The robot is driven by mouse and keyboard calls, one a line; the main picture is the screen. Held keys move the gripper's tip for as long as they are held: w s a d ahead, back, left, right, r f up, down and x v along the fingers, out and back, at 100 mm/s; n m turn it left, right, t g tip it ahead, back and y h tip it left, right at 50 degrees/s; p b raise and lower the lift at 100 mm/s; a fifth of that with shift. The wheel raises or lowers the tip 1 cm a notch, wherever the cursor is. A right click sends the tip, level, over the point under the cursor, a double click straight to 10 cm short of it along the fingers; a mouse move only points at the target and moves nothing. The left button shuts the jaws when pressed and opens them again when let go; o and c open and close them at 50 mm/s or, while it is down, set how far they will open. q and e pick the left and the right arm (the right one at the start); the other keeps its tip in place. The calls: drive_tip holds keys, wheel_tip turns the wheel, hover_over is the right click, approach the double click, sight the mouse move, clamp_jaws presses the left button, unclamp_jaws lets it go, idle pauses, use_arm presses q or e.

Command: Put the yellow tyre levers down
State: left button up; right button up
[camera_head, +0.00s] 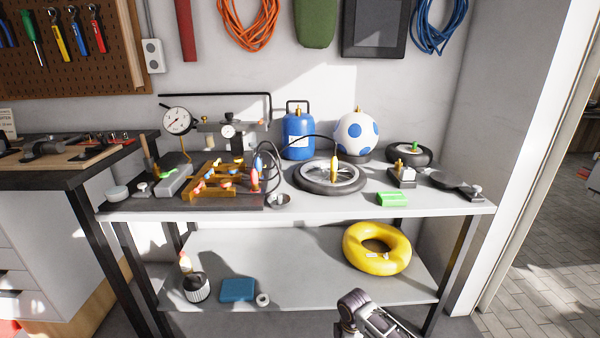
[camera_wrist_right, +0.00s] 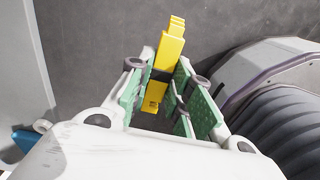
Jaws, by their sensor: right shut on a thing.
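The yellow tyre levers (camera_wrist_right: 171,52) show in the right wrist view as a stacked bundle with a dark band around the middle. My right gripper (camera_wrist_right: 161,76) is shut on them, with its green pads on either side. The levers stick out beyond the fingertips, with plain grey surface behind them. In the head view, part of my right arm (camera_head: 365,314) shows at the bottom, in front of the lower shelf; the levers cannot be made out there. My left gripper is not in view.
The bench top (camera_head: 345,205) holds a wheel (camera_head: 306,184), a wooden rack (camera_head: 190,194), a blue gas bottle (camera_head: 298,142) and a green block (camera_head: 392,199). The lower shelf (camera_head: 305,265) carries a yellow ring (camera_head: 358,258) and a blue box (camera_head: 237,290); its middle is clear.

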drive_tip(key=shift+m, duration=0.7)
drive_tip(key=shift+m, duration=0.3)
drive_tip(key=shift+s+d+m, duration=0.15)
drive_tip(key=shift+s+m, duration=0.2)
drive_tip(key=shift+m, duration=0.75)
drive_tip(key=s+a+r+m, duration=0.3)
drive_tip(key=s+a+m, duration=0.3)
drive_tip(key=s+m, duration=0.75)
wheel_tip(320, 180, up, 6)
drive_tip(key=w+a+m, duration=0.1)
drive_tip(key=a+m, duration=0.1)
drive_tip(key=w+r, duration=0.7)
drive_tip(key=r, duration=0.5)
drive_tip(key=w+r+n, duration=0.1)
drive_tip(key=w+r, duration=0.5)
drive_tip(key=r, duration=0.7)
drive_tip(key=w+r, duration=0.7)
drive_tip(key=r, duration=0.5)
drive_tip(key=shift+w+a+r+n, duration=0.2)
drive_tip(key=shift+w+r+n, duration=0.1)
drive_tip(key=shift+r+n, duration=0.05)
